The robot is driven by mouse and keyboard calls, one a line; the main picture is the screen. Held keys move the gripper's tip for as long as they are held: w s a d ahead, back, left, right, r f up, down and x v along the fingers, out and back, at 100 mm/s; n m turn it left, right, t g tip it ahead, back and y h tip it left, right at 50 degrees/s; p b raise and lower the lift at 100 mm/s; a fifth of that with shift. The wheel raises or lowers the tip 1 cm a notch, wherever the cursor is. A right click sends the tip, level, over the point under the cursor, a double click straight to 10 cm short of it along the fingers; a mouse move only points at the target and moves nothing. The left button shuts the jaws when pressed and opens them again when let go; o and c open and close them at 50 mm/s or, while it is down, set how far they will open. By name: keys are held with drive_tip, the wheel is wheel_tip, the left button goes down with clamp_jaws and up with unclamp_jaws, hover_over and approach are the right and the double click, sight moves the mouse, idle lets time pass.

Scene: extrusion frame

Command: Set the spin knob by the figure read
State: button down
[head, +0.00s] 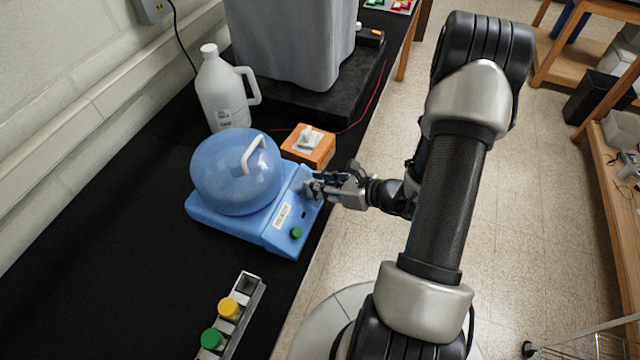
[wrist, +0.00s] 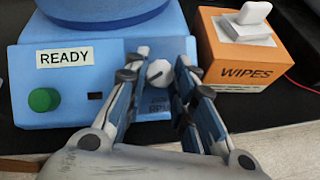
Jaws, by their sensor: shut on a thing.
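The blue centrifuge (head: 262,232) stands on the black bench with its domed lid (head: 237,178) down. In the wrist view its front panel carries a label reading READY (wrist: 65,58), a green button (wrist: 43,99) and a small dark slot. The white spin knob (wrist: 159,73) has a dark pointer mark and sits at the right of the panel. My gripper (head: 316,187) is at the panel, its two fingers (wrist: 158,80) around the knob and shut on it. Lettering below the knob is partly hidden by the fingers.
An orange wipes box (head: 308,150) stands close to the right of the knob. A white jug (head: 222,95) is behind the centrifuge. A rack (head: 240,315) with yellow- and green-capped tubes lies in front. A grey bin (head: 290,45) stands at the back.

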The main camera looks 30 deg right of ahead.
drive_tip(key=c, duration=1.3)
unclamp_jaws()
drive_tip(key=shift+c, duration=0.2)
drive_tip(key=v, duration=1.2)
